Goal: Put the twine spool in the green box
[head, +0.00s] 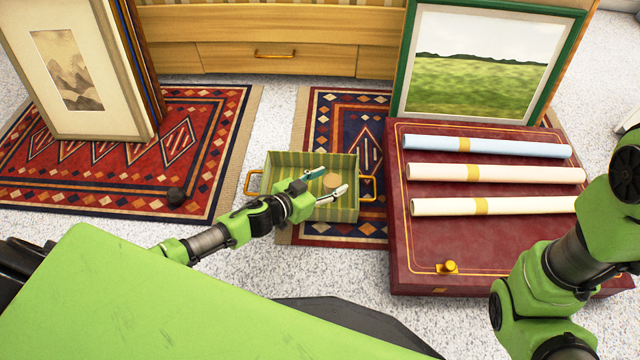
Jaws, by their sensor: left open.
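The green box (345,212) is a shallow open box with green and tan stripes and a brass handle at each side. It stands on a patterned rug near the middle of the head view. A small round tan thing, which looks like the twine spool (332,180), shows within the box's outline. My left gripper (328,183) reaches over the box from the lower left. Its fingers are open, with the spool showing between them. I cannot tell whether they touch it. My right arm shows at the right, but its gripper is not visible.
A dark red case (430,245) bearing several rolled papers (490,173) and a brass knob (447,267) stands right of the box. Framed prints (80,75) lean at left, a green-framed landscape (480,65) at right.

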